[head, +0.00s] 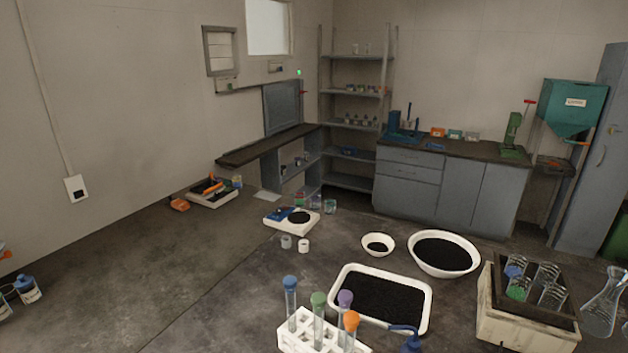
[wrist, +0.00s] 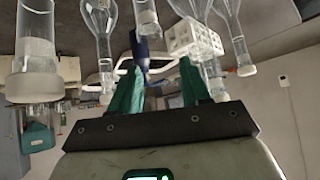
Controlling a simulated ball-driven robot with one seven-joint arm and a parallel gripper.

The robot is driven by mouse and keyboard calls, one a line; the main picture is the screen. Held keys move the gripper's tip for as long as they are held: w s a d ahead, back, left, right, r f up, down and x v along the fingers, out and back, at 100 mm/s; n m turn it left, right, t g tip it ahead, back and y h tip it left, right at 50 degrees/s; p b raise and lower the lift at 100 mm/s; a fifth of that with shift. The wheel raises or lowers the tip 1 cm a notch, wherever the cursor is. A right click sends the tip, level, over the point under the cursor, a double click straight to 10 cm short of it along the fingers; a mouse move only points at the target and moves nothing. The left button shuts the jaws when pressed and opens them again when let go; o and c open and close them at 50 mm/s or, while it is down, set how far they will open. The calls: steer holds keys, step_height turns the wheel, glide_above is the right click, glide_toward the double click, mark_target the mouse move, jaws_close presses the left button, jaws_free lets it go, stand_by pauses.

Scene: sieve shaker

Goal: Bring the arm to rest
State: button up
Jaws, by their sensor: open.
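My gripper (wrist: 163,68) shows in the wrist view as two green fingers standing apart, with nothing seen held between them. The wrist view is turned upside down, so the bench things hang from the top. A white rack (wrist: 192,38) appears just beyond the fingertips, and a dark blue object (wrist: 140,45) lies near the left finger. I cannot tell whether the fingers touch anything. My arm and gripper do not show in the head view.
In the head view, a white rack (head: 298,338) holds capped tubes beside a white tray (head: 427,300) of black grains. A white bowl (head: 472,262), a box of glasses (head: 490,318) and a flask (head: 602,305) stand to the right. Glassware (wrist: 38,50) crowds the wrist view.

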steer(key=s+d+f+m+g+h+b, duration=0.2)
steer(key=s+f+g, duration=0.5)
steer(key=s+f, duration=0.8)
steer(key=s+d+m+b, duration=0.1)
steer(key=s+d+b, duration=0.1)
steer(key=b, duration=0.1)
steer(key=shift+s+f+g, duration=0.3)
steer(key=shift+f, duration=0.05)
